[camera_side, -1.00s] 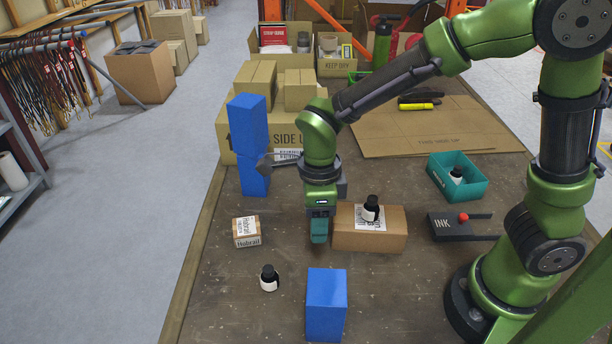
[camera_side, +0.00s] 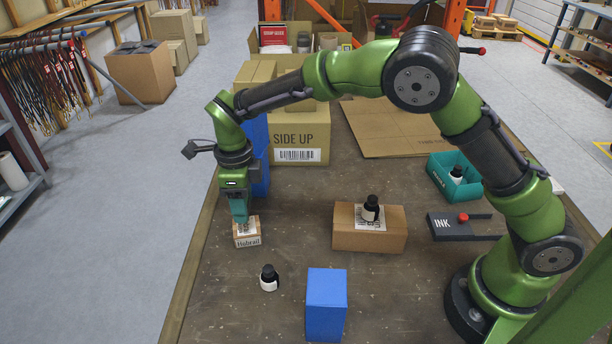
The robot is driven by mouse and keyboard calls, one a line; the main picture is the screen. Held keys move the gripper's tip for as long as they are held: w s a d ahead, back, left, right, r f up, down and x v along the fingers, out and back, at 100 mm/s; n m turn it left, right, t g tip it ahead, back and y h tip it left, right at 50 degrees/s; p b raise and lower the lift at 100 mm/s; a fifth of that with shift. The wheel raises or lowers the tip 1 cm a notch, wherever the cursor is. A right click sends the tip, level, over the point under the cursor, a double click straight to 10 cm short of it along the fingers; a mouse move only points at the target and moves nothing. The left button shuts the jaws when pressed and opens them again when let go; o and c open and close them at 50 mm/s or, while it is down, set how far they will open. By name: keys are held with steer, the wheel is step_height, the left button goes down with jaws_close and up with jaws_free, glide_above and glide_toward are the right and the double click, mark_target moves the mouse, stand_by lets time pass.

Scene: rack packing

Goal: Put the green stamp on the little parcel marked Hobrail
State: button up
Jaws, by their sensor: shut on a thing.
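The little parcel marked Hobrail (camera_side: 247,240) sits on the left part of the table, a small brown box with a white label on top and its name on the front. My gripper (camera_side: 239,213) points down directly over its top. The gripper is shut on a small teal-green piece, which I take to be the green stamp (camera_side: 239,207); its outline is hard to tell from the fingers. Its lower end is at or just above the parcel's top. I cannot tell whether they touch. The gripper hides part of the label.
A tall blue block (camera_side: 261,170) stands close behind my gripper. Another blue block (camera_side: 326,305) and a black-capped bottle (camera_side: 269,278) stand in front. Right are a brown box (camera_side: 370,240) bearing a bottle, an ink pad (camera_side: 448,227) and a teal bin (camera_side: 473,188).

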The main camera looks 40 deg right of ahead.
steer(key=shift+f, duration=1.7)
steer(key=shift+f, duration=0.15)
steer(key=o, duration=1.1)
steer(key=shift+c, duration=0.2)
